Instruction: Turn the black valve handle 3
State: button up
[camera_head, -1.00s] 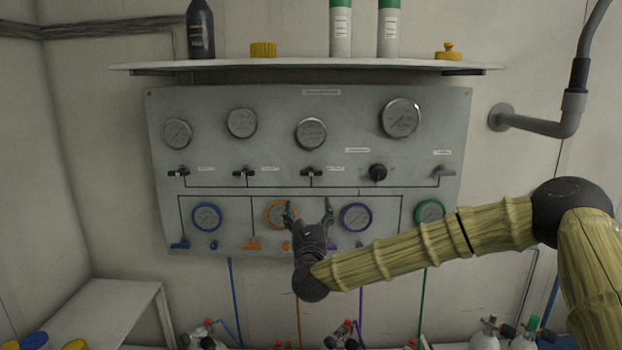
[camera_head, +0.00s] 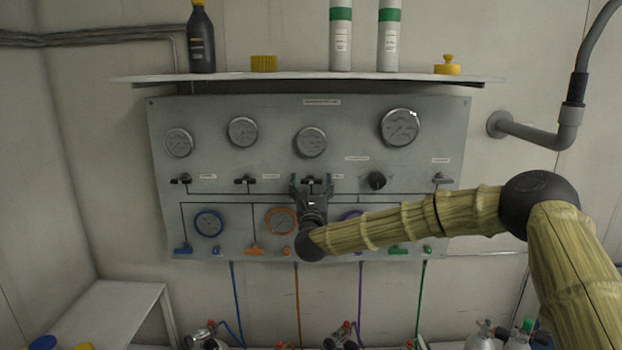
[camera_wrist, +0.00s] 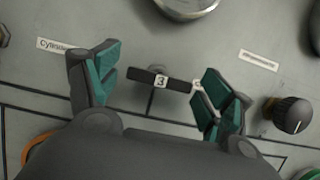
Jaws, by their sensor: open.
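In the head view the handle (camera_head: 312,181) shows between my gripper's fingertips. My gripper (camera_wrist: 155,85) is open, with one teal-padded finger left of the handle and the other at its right end. I cannot tell whether the right finger touches the handle. In the head view my gripper (camera_head: 311,184) is at the panel below the third upper gauge.
The panel (camera_head: 225,105) carries two similar black handles (camera_head: 245,181) (camera_head: 180,180) to the left. A round black knob (camera_wrist: 290,115) is close to the right finger. Gauges (camera_head: 310,141) sit above. A shelf (camera_head: 300,77) with bottles overhangs the panel.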

jog(key=shift+w, duration=0.25)
jog(key=c, duration=1)
jog(key=shift+c, duration=0.2)
